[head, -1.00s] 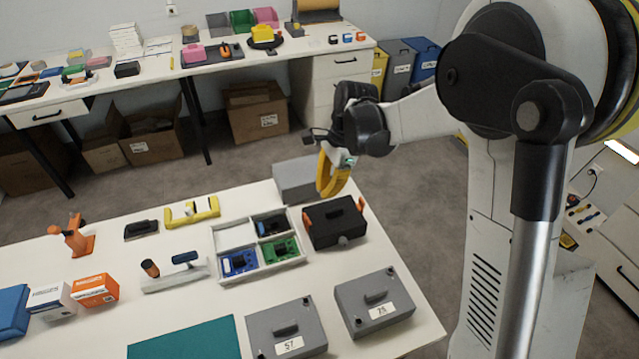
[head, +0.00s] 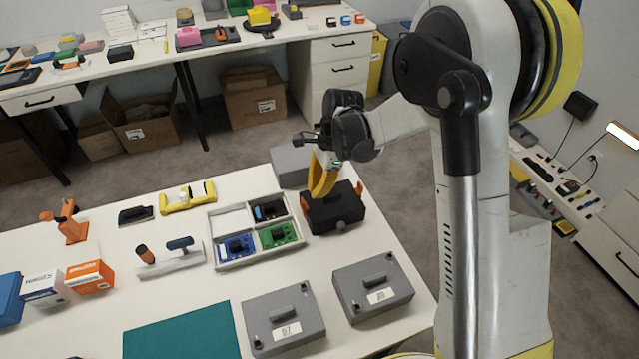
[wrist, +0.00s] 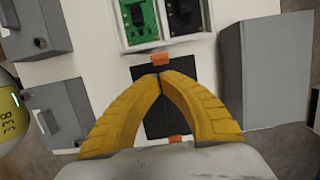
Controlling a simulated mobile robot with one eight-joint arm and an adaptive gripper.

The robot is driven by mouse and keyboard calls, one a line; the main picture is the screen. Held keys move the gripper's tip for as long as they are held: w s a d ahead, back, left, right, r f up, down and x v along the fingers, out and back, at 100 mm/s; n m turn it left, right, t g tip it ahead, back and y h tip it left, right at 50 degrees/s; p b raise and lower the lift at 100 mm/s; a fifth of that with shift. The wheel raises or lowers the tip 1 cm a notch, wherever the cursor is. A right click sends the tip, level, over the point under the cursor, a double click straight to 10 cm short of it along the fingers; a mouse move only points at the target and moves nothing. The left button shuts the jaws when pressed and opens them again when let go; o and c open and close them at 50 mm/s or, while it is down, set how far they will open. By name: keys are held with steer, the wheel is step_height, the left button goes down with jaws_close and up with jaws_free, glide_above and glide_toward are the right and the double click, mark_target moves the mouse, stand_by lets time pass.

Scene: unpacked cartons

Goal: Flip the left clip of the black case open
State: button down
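The black case (head: 338,216) sits on the white table, right of the tray, and also shows in the wrist view (wrist: 160,118). Its left clip (head: 305,196) is orange and appears in the wrist view (wrist: 161,59) on the tray side. Whether it is latched I cannot tell. The right clip (head: 359,187) is orange too, partly behind my fingers in the wrist view. My gripper (head: 317,196) has yellow fingers with tips together (wrist: 158,74), nothing between them. The tips are over the case, close beside the left clip; contact is unclear.
The divided tray (head: 219,262) with circuit boards stands left of the case. A grey box (head: 290,166) is behind it. Two grey cases (head: 284,318) (head: 373,288) are in front. A teal mat (head: 183,333) lies at front left.

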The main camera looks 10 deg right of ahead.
mark_target(301, 202)
steer(key=shift+b+x, duration=0.45)
steer(key=shift+x, duration=1.35)
steer(key=shift+s+a+r+h, duration=0.1)
steer(key=shift+a+r+h, duration=0.15)
steer(key=shift+a+h, duration=0.6)
steer(key=shift+d+t+h, duration=0.2)
steer(key=shift+t+h, duration=0.1)
steer(key=shift+h, duration=0.05)
steer(key=h, duration=0.1)
steer(key=a+h, duration=0.2)
steer(key=shift+s+t, duration=0.25)
steer(key=shift+t, duration=0.05)
steer(key=shift+s+a+f+h+b, duration=0.15)
steer(key=shift+a+h+b, duration=0.25)
steer(key=shift+a, duration=0.5)
steer(key=shift+s+a+r, duration=0.15)
steer(key=shift+a+r, duration=0.25)
steer(key=shift+a, duration=0.25)
